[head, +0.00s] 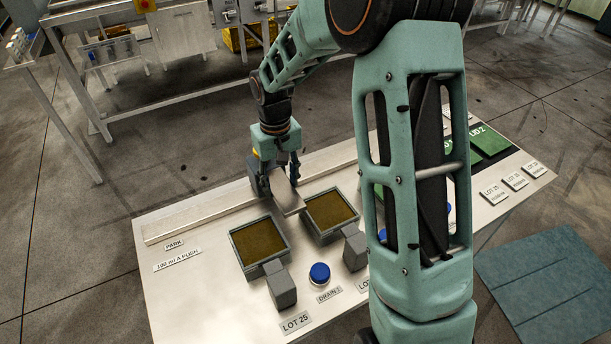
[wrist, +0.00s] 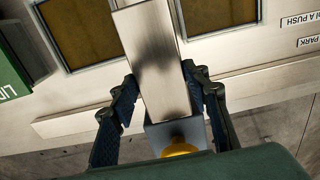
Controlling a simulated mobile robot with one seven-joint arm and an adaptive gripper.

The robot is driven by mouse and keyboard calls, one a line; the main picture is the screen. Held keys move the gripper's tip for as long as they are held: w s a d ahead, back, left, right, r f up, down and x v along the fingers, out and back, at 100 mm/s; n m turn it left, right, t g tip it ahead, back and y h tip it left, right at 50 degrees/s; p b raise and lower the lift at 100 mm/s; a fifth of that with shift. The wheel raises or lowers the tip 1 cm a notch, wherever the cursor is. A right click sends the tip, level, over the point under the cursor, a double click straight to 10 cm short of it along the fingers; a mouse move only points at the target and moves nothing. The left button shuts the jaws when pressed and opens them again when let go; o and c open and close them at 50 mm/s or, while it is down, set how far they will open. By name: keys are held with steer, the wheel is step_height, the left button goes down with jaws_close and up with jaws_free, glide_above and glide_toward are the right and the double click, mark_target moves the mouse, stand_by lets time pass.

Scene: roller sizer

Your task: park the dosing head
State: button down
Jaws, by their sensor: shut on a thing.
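The dosing head (wrist: 158,80) looks like a brushed-metal bar with a grey block and a yellow knob at its near end. In the wrist view it sits between the two dark fingers of my gripper (wrist: 160,76), which is shut on it. In the head view my gripper (head: 279,184) is near the back rail, and the metal end of the dosing head (head: 288,203) points toward the gap between two trays. I cannot tell its exact height above the table. The PARK label (head: 173,244) lies on the table at the left; it also shows in the wrist view (wrist: 318,41).
Two grey-rimmed trays of brown content, the left tray (head: 238,257) and right tray (head: 308,225), sit in front of my gripper. A blue button (head: 319,273) is nearer. The raised rail (head: 200,214) runs along the back. The table around PARK is clear. Green lids (head: 489,142) lie right.

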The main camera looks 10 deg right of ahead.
steer(key=s+a+b, duration=0.1)
steer(key=s+a, duration=0.2)
steer(key=a, duration=0.6)
steer(key=s+a+b, duration=0.1)
steer(key=s+a, duration=0.2)
steer(key=a, duration=0.7)
steer(key=s+a+b, duration=0.1)
steer(key=s+a, duration=0.2)
steer(key=a, duration=0.7)
steer(key=shift+s+a, duration=0.15)
steer(key=shift+s, duration=0.15)
steer(key=shift+r, duration=0.1)
steer(key=c, duration=1.1)
jaws_free()
steer(key=shift+a, duration=0.1)
step_height(320, 180, up, 12)
steer(key=shift+f, duration=0.1)
